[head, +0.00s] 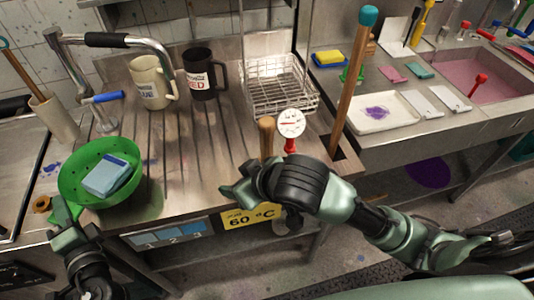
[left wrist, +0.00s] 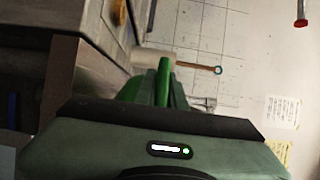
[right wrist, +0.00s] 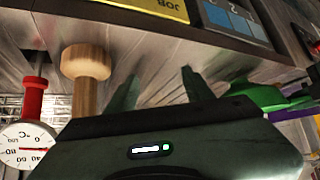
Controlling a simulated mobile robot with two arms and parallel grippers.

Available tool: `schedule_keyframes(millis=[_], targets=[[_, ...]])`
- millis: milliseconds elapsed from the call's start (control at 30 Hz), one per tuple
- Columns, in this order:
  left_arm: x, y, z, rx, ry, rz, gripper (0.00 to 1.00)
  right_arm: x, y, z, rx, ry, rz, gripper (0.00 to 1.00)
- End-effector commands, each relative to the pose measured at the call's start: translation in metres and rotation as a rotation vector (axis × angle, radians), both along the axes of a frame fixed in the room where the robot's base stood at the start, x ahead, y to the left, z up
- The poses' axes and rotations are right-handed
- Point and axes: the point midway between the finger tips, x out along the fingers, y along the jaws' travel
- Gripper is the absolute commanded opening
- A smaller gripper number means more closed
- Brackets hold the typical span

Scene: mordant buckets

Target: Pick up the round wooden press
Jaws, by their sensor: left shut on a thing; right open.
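The round wooden press (head: 267,134) stands near the counter's front edge, left of the thermometer; its lower part is hidden behind my right gripper in the head view. In the right wrist view the press (right wrist: 86,62) shows a wide round end and a narrower shaft. My right gripper (head: 233,193) is open and empty, in front and to the left of the press. In the right wrist view its fingers (right wrist: 158,88) are apart and the press is outside them. My left gripper (head: 64,214) is shut on the rim of the green bowl (head: 128,187).
A white-dialled thermometer (head: 291,122) with a red stem stands right of the press. A wire basket (head: 280,88), a cream mug (head: 150,85) and a black mug (head: 203,75) stand behind. A blue sponge (head: 106,175) lies in the bowl. A tall teal-topped stick (head: 352,85) rises at right.

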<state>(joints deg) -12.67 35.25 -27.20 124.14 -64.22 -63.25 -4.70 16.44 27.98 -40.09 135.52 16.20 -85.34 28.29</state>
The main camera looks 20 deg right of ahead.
Motion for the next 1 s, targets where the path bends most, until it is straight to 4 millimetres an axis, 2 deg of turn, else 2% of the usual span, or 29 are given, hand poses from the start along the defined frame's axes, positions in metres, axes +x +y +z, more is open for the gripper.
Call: schedule_keyframes(millis=[200, 467, 800, 1000], targets=[[0.0, 0.0, -0.001, 0.0, 0.002, -0.002, 0.0, 0.01, -0.012, -0.009, -0.003, -0.146, -0.217, 0.52], [0.0, 0.0, -0.001, 0.0, 0.002, -0.001, 0.0, 0.006, -0.027, 0.003, -0.007, -0.36, -0.429, 0.52], [0.0, 0.0, -0.001, 0.0, 0.002, -0.001, 0.0, -0.03, -0.044, 0.04, 0.025, -0.648, -0.667, 0.52], [0.0, 0.0, -0.001, 0.0, 0.002, -0.001, 0.0, -0.05, -0.047, 0.062, 0.052, -0.772, -0.736, 0.52]])
